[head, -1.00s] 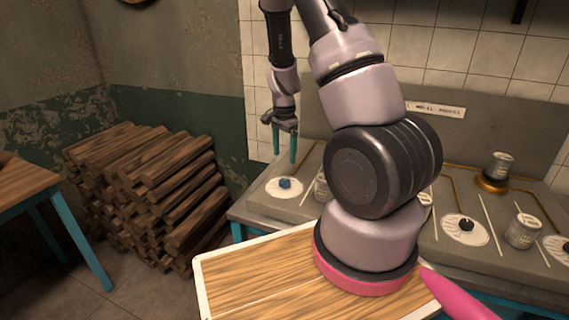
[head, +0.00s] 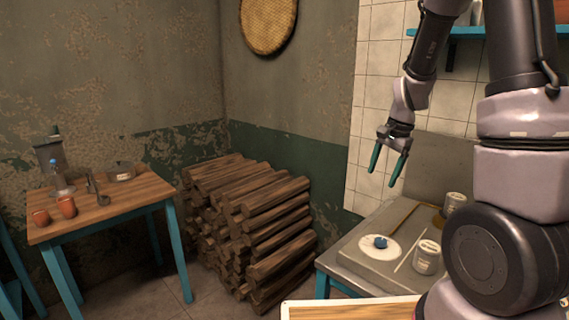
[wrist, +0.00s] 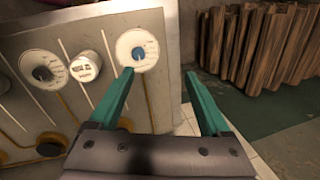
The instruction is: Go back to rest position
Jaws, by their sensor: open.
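My gripper (head: 389,164) hangs in the air in the head view, above the left end of the grey counter panel (head: 382,271). Its two teal fingers point down, spread apart, with nothing between them. In the wrist view my gripper (wrist: 162,98) also shows open and empty. A blue knob (head: 381,242) on a white dial lies below the gripper in the head view; it also shows in the wrist view (wrist: 138,53). The gripper is apart from the knob and the panel.
A labelled can (head: 427,257) stands right of the dial, and another can (head: 454,203) farther back. A stack of logs (head: 250,225) fills the corner. A wooden table (head: 110,205) with cups and a pot stands at left.

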